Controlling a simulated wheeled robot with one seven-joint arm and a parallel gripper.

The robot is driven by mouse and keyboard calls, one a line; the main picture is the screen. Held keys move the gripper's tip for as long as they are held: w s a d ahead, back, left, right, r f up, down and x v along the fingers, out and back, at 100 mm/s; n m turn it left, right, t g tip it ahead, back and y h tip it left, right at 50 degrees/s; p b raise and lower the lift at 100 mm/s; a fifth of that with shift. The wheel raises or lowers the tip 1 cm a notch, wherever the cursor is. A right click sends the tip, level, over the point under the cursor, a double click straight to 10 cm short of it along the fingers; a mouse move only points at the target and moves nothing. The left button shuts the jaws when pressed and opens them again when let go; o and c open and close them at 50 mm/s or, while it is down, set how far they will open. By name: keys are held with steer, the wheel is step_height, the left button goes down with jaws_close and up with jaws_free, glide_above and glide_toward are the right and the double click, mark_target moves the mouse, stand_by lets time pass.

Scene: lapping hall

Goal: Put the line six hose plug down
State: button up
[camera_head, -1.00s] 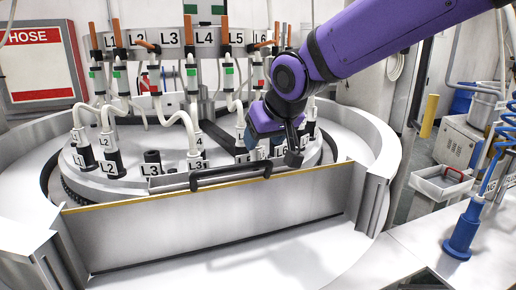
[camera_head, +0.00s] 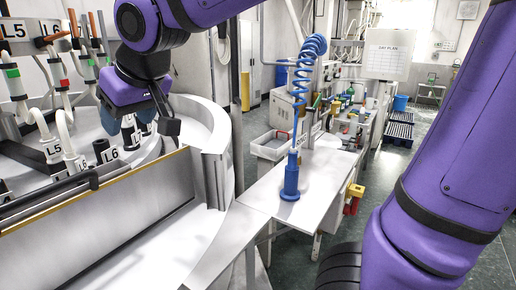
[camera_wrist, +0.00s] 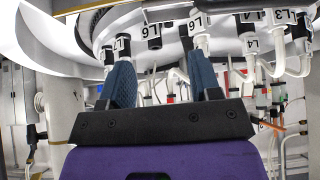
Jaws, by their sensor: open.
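My gripper (camera_head: 124,130) hangs over the round machine table at the left of the head view. In the wrist view my gripper (camera_wrist: 161,75) shows two blue fingers spread apart, with no plug visible between them. A dark socket (camera_wrist: 154,40) marked L6 stands beyond the gap between the fingers. The L6 socket (camera_head: 106,152) also shows below the fingers in the head view.
A metal guard wall (camera_head: 110,220) with a yellow top edge stands before the machine. A pale bench (camera_head: 262,196) to its right has clear surface around a blue tool (camera_head: 291,178) on a coiled hose. A grey tray (camera_head: 268,146) and a yellow post (camera_head: 245,92) stand behind.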

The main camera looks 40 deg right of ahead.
steer(key=s+d+f+m+h, duration=0.1)
steer(key=s+d+f+m, duration=0.1)
steer(key=s+d, duration=0.6)
steer(key=s+d+f+m+g+h, duration=0.1)
steer(key=s+d+f, duration=0.2)
steer(key=s+d, duration=0.5)
steer(key=shift+s+d+f+m+g, duration=0.15)
steer(key=shift+s+f+m+g, duration=0.15)
steer(key=shift+s+m, duration=0.15)
